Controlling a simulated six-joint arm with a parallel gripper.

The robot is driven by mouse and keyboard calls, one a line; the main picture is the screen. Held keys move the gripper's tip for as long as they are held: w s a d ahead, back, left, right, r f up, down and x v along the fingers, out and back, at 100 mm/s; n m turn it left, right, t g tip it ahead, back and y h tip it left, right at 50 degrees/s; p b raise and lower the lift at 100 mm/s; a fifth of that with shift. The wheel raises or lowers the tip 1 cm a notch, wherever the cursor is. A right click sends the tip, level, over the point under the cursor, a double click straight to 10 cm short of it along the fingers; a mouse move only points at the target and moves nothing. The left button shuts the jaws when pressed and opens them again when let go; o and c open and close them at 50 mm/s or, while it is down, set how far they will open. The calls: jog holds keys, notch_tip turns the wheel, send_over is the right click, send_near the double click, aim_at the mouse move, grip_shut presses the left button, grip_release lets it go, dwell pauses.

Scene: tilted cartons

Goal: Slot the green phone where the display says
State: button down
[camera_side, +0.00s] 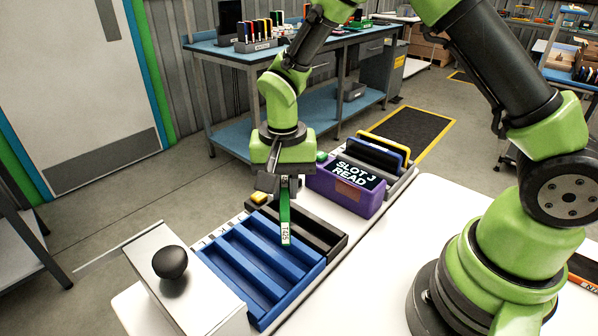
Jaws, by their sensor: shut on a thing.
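My gripper (279,187) is shut on the green phone (284,212) and holds it upright, with a white label at its lower end. The phone hangs in front of the black section (318,230) and the back of the blue slotted rack (247,270). I cannot tell whether its lower end is inside a slot. The blue rack has several long slots, with small letters along its left edge. The display (358,174) on a purple box reads "SLOT J READ", though its letter is small and could be a 3.
A grey rack (400,180) behind the purple box holds dark, blue and yellow upright pieces. A small yellow block (259,197) lies behind the black section. A black knob (170,262) stands on a pale plate at front left. The white table (385,265) is bare right of the racks.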

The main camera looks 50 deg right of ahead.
jog(key=n, duration=0.1)
jog(key=a+n, duration=0.1)
jog(key=n, duration=0.1)
jog(key=a+n, duration=0.1)
jog(key=n, duration=0.1)
jog(key=shift+s+f, duration=0.15)
jog(key=shift+s+a+f+n, duration=0.1)
jog(key=shift+a+f+n, duration=0.15)
jog(key=shift+f+n, duration=0.55)
jog(key=shift+a+f+n, duration=0.25)
jog(key=shift+f+n, duration=0.35)
jog(key=shift+f, duration=0.3)
jog(key=shift+s+a+f+n, duration=0.1)
jog(key=shift+a+f+n, duration=0.15)
jog(key=shift+f+n, duration=0.55)
jog(key=shift+f, duration=0.4)
jog(key=shift+w, duration=0.1)
jog(key=c, duration=1)
grip_release()
notch_tip(320, 180, up, 10)
